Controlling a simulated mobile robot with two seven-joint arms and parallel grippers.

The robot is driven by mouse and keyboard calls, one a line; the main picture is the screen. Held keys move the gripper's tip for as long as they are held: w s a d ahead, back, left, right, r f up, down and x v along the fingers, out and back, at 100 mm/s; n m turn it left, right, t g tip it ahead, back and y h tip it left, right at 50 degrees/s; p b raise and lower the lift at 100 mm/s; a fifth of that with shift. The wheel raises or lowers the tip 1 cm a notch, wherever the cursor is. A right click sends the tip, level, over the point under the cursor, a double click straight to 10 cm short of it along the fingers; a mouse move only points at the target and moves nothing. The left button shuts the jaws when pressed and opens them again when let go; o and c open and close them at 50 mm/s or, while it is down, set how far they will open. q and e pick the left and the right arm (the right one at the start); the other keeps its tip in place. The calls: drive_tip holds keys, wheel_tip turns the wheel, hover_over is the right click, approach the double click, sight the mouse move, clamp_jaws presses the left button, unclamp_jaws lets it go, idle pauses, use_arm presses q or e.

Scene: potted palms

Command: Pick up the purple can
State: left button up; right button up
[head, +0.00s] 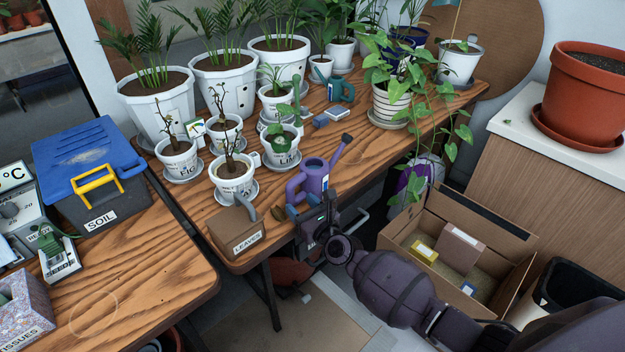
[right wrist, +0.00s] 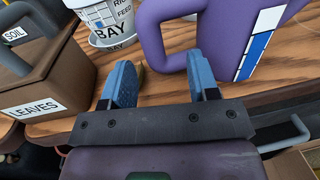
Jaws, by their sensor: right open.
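The purple watering can (head: 316,172) stands upright near the front edge of the wooden table, its spout rising to the right and its loop handle on the left. My right gripper (head: 311,208) is in front of the can at the table edge, open and empty. In the right wrist view, its two blue fingers (right wrist: 163,82) point toward the can (right wrist: 238,35). The handle curves down ahead of the gap, close to the right finger; I cannot tell whether they touch. The can's lower part is partly hidden by my gripper in the head view. My left gripper is not in view.
A brown LEAVES box (head: 237,232) stands left of the can; it also shows in the right wrist view (right wrist: 45,80). A white BAY pot (head: 234,184) is behind it. Several potted plants crowd the table's back. An open cardboard box (head: 402,236) is at lower right.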

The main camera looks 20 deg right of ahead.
sight(292, 198)
drive_tip(key=w, duration=0.1)
drive_tip(key=w+a, duration=0.1)
drive_tip(key=w, duration=0.1)
drive_tip(key=shift+w+a+r, duration=0.2)
drive_tip(key=shift+a+r, duration=0.1)
drive_tip(key=shift+r, duration=0.05)
drive_tip(key=shift+w, duration=0.55)
clamp_jaws()
